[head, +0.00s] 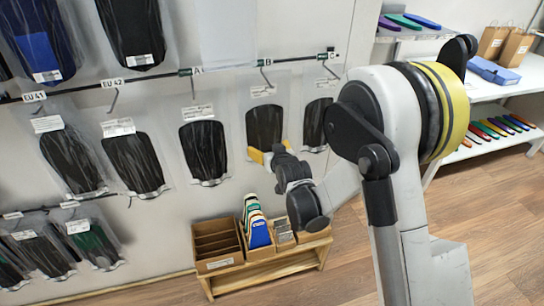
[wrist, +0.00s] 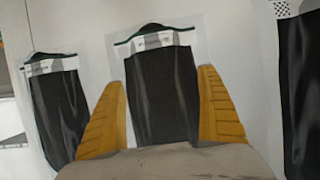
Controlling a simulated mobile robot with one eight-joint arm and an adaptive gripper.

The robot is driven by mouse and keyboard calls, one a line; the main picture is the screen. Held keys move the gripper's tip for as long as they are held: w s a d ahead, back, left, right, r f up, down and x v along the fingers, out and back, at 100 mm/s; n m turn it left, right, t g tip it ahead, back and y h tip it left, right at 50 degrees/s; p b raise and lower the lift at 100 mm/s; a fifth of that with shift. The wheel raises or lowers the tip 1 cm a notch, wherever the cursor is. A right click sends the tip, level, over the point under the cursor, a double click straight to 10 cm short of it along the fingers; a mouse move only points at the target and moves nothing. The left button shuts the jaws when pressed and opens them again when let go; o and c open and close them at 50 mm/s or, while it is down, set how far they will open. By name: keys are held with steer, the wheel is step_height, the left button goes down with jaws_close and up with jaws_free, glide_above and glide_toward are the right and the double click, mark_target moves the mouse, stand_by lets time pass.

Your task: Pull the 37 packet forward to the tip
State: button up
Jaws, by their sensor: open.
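Dark insoles in clear packets hang from hooks on the white wall panel. No size number 37 is readable, so I cannot tell which packet is the 37. My gripper (head: 267,152) is at the lower end of the packet (head: 264,124) on the hook marked B. In the wrist view, the yellow fingers (wrist: 161,78) stand open, one on each side of a dark packet (wrist: 160,95) with a pale band across its end. A gap shows beside each finger, and I see no grip on it. The gripper's body hides the packet's near part.
A packet (head: 202,150) hangs left of it under A, and another (head: 316,122) hangs right. More packets hang under EU 41 and EU 42. A wooden bench (head: 222,285) with boxes stands below. Shelves (head: 487,95) are at the right, beyond my arm.

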steer(key=shift+x, duration=1.05)
steer(key=c, duration=1.4)
steer(key=shift+o, duration=0.2)
